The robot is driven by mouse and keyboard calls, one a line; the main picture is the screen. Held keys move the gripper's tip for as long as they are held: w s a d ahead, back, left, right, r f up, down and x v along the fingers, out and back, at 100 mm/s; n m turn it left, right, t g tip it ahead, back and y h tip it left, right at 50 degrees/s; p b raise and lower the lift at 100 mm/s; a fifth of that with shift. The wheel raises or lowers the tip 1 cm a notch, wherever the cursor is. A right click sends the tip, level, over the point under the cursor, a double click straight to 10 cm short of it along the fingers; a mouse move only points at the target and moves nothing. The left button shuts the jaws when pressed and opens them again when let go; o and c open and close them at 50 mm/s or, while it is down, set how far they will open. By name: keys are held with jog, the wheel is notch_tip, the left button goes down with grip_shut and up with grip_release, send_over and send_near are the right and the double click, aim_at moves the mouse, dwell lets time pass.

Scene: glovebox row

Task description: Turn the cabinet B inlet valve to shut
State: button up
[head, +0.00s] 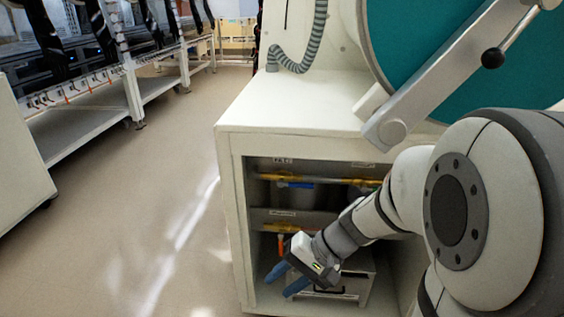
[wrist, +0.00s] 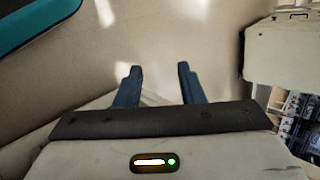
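A white cabinet (head: 290,103) stands in front of me with an open compartment below. Inside, an upper yellow pipe (head: 322,178) carries a blue handle (head: 294,184) lying along it. A lower yellow pipe (head: 283,227) has an orange handle (head: 281,243) hanging down. I cannot read the labels well enough to tell which is the cabinet B inlet valve. My gripper (head: 279,286) is low at the compartment's front, below the orange handle and apart from it. In the wrist view its blue fingers (wrist: 158,75) are spread with nothing between them; no valve shows there.
A grey box (head: 345,286) sits in the compartment's bottom, behind my gripper. A teal round panel with a hinged arm (head: 440,88) is above on the right. A ribbed hose (head: 312,47) hangs over the cabinet top. The floor (head: 150,190) to the left is clear.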

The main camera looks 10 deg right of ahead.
jog(key=w+d+r+m+t+y+p, duration=0.2)
jog(key=w+d+r+m+t+y, duration=0.15)
jog(key=w+t, duration=0.45)
jog(key=m+t+h+p, duration=0.2)
jog(key=m+t+h, duration=0.2)
jog(key=m+t, duration=0.2)
send_near(306, 187)
jog(key=w, duration=0.2)
jog(key=x, duration=0.4)
jog(key=b+x, duration=0.1)
jog(key=x, duration=0.2)
jog(key=shift+w+a+f, duration=0.1)
jog(key=shift+a+f, duration=0.05)
jog(key=shift+a, duration=0.45)
jog(key=shift+c, duration=0.3)
grip_shut()
